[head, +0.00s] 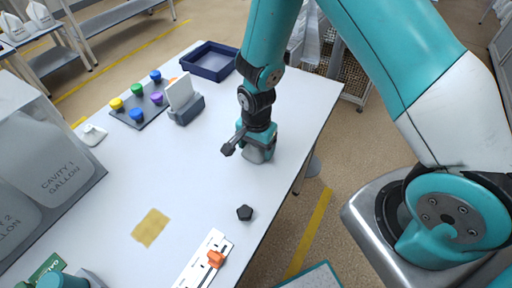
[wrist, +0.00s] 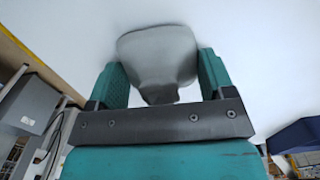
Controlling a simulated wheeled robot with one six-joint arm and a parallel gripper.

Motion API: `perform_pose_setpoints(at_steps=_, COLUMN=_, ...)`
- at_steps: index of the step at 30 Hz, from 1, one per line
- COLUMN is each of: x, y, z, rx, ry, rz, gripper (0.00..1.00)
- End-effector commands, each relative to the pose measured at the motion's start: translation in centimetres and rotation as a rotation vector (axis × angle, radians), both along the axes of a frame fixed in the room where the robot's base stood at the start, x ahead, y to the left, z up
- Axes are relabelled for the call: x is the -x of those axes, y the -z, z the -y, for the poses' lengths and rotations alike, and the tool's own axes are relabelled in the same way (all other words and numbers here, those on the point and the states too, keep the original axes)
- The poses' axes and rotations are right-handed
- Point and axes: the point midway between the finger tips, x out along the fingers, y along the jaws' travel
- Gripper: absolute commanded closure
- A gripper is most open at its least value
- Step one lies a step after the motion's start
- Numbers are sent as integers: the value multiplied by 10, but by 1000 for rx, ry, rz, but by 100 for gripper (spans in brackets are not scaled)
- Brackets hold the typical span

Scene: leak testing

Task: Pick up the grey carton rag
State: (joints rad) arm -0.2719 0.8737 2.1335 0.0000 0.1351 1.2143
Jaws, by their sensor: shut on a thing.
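My gripper (head: 257,143) points down over the white table near its right edge. Its two teal fingers close on a smooth, pale grey thing, which I take for the grey carton rag (head: 255,156). In the wrist view, the grey carton rag (wrist: 158,48) sits between the fingertips of my gripper (wrist: 158,75), bulging beyond them and narrowing toward the palm. Its lower part is partly hidden by the gripper in the head view. I cannot tell clearly whether it touches the table.
A dark knob (head: 244,213), a tan cloth (head: 150,228) and a white strip with an orange piece (head: 215,259) lie nearer the front. A card holder (head: 186,108), a board of coloured knobs (head: 136,118) and a navy tray (head: 207,73) stand behind. The table middle is clear.

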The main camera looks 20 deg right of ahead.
Motion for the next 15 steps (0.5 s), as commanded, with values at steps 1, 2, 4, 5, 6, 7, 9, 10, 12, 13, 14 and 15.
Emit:
perform_pose_setpoints(at_steps=1, x=-1, y=-4, z=0, rx=-1, ry=0, rz=3, gripper=47)
perform_pose_setpoints(at_steps=2, x=-1, y=-6, z=0, rx=-2, ry=0, rz=4, gripper=47)
perform_pose_setpoints(at_steps=4, x=-1, y=-15, z=0, rx=-1, ry=0, rz=5, gripper=47)
perform_pose_setpoints(at_steps=5, x=-1, y=-19, z=0, rx=-1, ry=0, rz=5, gripper=47)
perform_pose_setpoints(at_steps=6, x=-1, y=-27, z=0, rx=-2, ry=0, rz=6, gripper=47)
perform_pose_setpoints(at_steps=7, x=-1, y=-34, z=0, rx=-2, ry=0, rz=7, gripper=47)
perform_pose_setpoints(at_steps=9, x=-2, y=-53, z=-1, rx=-3, ry=0, rz=10, gripper=47)
perform_pose_setpoints(at_steps=10, x=-2, y=-62, z=0, rx=-3, ry=0, rz=10, gripper=47)
perform_pose_setpoints(at_steps=12, x=-1, y=-85, z=0, rx=-3, ry=0, rz=10, gripper=47)
perform_pose_setpoints(at_steps=13, x=-1, y=-94, z=0, rx=-3, ry=0, rz=10, gripper=47)
perform_pose_setpoints(at_steps=14, x=-2, y=-104, z=0, rx=-3, ry=0, rz=10, gripper=47)
perform_pose_setpoints(at_steps=15, x=-1, y=-116, z=0, rx=-3, ry=0, rz=9, gripper=47)
